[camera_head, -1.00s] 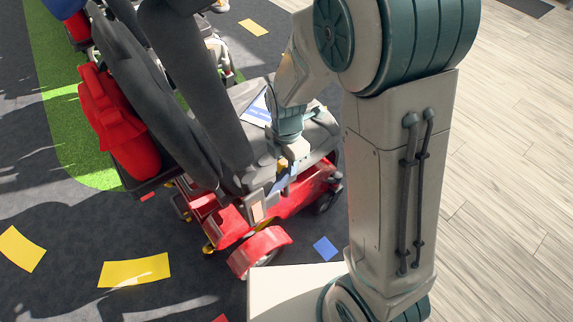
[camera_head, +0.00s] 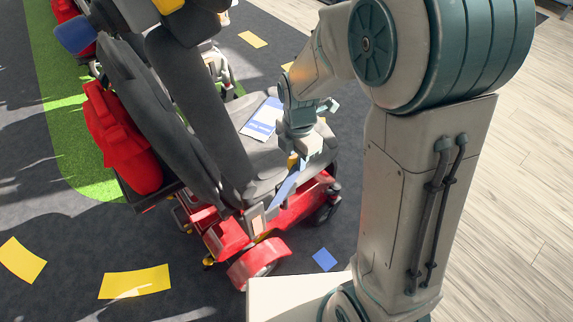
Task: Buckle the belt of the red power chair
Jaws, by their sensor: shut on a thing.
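The red power chair (camera_head: 300,207) stands in the middle of the view, with a grey seat and backrest and a red base. A blue belt strap (camera_head: 285,188) runs up from the chair's near side, beside the seat. My gripper (camera_head: 294,158) is shut at the strap's upper end, over the near part of the seat. A small yellow-orange piece shows at the fingertips; I take it for the belt's tongue. The fingers are small and partly hidden by the wrist. I cannot make out the buckle on the far side.
A blue and white card (camera_head: 262,119) lies on the seat. A red bag (camera_head: 122,135) hangs behind the backrest. More scooters stand at the upper left. Yellow patches (camera_head: 135,282) and a blue patch (camera_head: 324,259) mark the dark floor. Pale wood floor at the right is clear.

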